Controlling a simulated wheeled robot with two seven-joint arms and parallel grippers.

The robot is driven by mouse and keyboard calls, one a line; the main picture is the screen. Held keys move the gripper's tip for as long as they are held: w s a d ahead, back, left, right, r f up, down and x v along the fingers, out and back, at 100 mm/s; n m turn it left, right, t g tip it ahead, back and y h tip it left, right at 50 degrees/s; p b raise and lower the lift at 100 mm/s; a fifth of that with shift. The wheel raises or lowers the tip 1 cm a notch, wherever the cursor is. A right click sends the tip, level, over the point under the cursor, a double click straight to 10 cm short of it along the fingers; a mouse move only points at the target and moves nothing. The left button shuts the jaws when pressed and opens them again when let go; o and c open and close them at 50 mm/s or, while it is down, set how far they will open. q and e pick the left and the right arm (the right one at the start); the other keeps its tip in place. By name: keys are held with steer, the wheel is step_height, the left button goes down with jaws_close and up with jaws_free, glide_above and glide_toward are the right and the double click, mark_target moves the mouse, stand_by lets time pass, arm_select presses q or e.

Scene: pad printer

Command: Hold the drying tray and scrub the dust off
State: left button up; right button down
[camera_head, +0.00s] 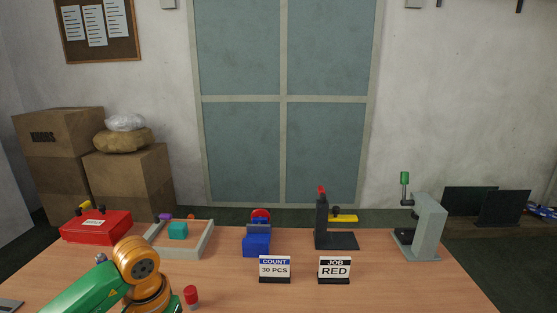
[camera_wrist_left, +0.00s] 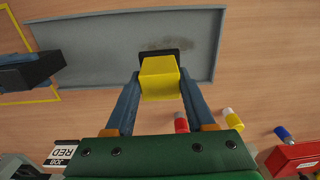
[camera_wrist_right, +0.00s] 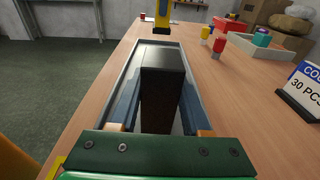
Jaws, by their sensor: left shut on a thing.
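My left gripper (camera_wrist_left: 160,75) is shut on a yellow block with a black base, the scrubber (camera_wrist_left: 160,80), held at the tray beside that patch. The scrubber also shows at the top of the right wrist view (camera_wrist_right: 162,15). My right gripper (camera_wrist_right: 162,75) has its fingers on both sides of a black block (camera_wrist_right: 162,95) at one end of the tray; whether they press on it is unclear. The head view shows neither tray nor gripper tips.
Red (camera_wrist_left: 181,122), yellow (camera_wrist_left: 231,118) and blue (camera_wrist_left: 284,133) capped items stand near the tray. A pale open box (camera_head: 205,245), a red box (camera_head: 97,228), COUNT (camera_head: 275,268) and JOB (camera_head: 334,268) signs and a grey press (camera_head: 428,230) occupy the table's far side.

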arm_select(q)
steer(key=shift+f+b, duration=0.45)
stand_by(1.4)
steer(key=shift+m, duration=0.3)
steer(key=shift+s+d+f, duration=0.15)
steer(key=shift+d+f, duration=0.35)
steer(key=shift+d, duration=1.05)
steer(key=shift+s+d+f, duration=0.15)
steer(key=shift+d+f, duration=0.4)
steer(key=shift+d, duration=0.95)
steer(key=shift+s+d+f, duration=0.15)
steer(key=shift+d+f, duration=0.35)
steer(key=shift+d, duration=1.05)
steer(key=shift+f, duration=0.8)
steer(key=shift+a+f, duration=0.1)
steer(key=shift+f, duration=0.65)
